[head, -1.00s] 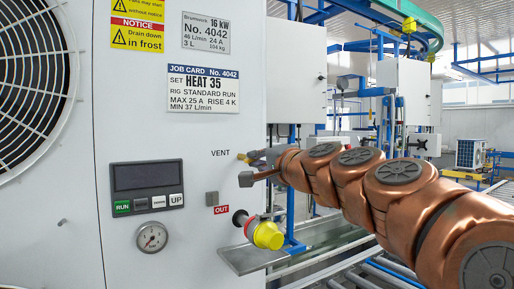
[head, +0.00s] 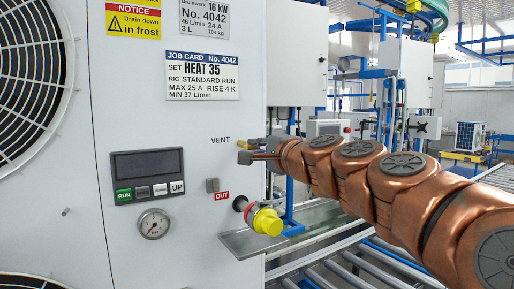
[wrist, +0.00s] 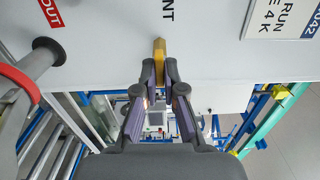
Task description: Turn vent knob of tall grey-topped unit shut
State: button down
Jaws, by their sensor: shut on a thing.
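The vent knob is a small yellow lever (head: 243,144) on the right edge of the white unit's front panel (head: 135,120), beside the word VENT. In the wrist view the yellow knob (wrist: 159,48) points toward me, between the fingertips. My gripper (head: 258,155) reaches in from the right. In the wrist view my gripper (wrist: 159,72) is shut on the knob, a dark finger on each side.
Below the knob are a red OUT label (head: 222,196) and a yellow-capped outlet (head: 266,220) above a grey shelf (head: 240,243). A display panel (head: 147,175) and gauge (head: 153,223) sit to the left. A roller conveyor (head: 330,262) runs at lower right.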

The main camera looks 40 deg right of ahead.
jog(key=c, duration=1.3)
grip_release()
jog(key=shift+s, duration=0.1)
jog(key=shift+s+a, duration=0.2)
jog(key=shift+s, duration=1.75)
jog(key=shift+s+a, duration=0.15)
jog(key=shift+s, duration=1.85)
jog(key=shift+s+a, duration=0.2)
jog(key=shift+s, duration=1.75)
